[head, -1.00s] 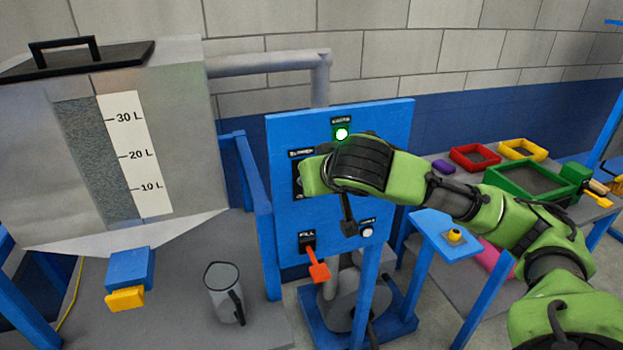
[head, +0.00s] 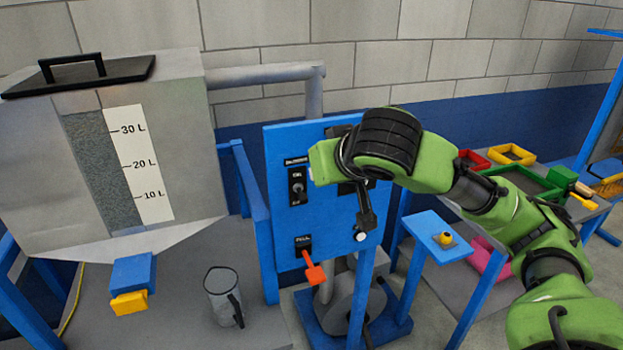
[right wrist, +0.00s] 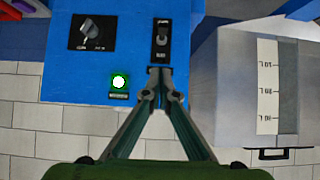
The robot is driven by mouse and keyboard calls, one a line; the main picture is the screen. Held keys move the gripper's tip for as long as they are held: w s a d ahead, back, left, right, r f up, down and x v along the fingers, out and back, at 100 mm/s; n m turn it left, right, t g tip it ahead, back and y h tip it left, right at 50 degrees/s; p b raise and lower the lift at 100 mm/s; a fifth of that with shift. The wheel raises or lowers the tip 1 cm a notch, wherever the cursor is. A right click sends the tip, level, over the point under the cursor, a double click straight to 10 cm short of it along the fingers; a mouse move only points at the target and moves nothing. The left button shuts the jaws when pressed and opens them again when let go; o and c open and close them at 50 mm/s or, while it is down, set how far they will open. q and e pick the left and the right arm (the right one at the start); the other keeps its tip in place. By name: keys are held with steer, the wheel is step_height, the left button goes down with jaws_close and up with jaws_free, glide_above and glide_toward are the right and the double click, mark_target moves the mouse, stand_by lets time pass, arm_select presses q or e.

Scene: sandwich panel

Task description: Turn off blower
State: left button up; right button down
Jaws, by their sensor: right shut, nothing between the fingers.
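The blower switch (head: 298,188) is a black toggle plate at the upper left of the blue panel (head: 283,232). It also shows in the right wrist view (right wrist: 161,40); I cannot tell its toggle position. My right gripper (head: 324,162) is in front of the panel, right of and slightly above the switch; its fingertips are hidden in the head view. In the right wrist view its fingers (right wrist: 161,76) are shut and empty, their tips close to the switch plate. I cannot tell whether they touch. A green lamp (right wrist: 119,82) is lit. My left gripper is out of view.
A dark knob (right wrist: 85,33) shares the panel. An orange-red fill lever (head: 315,271) sticks out below the switch, with a white button (head: 361,236) to its right. A tank (head: 200,160) and grey jug (head: 222,296) stand left. Coloured trays (head: 511,154) are at right.

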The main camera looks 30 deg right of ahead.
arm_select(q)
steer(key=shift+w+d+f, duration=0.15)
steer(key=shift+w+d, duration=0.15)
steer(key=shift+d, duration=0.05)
arm_select(e)
steer(key=v, duration=0.3)
steer(key=shift+f, duration=0.1)
steer(key=shift+a, duration=0.15)
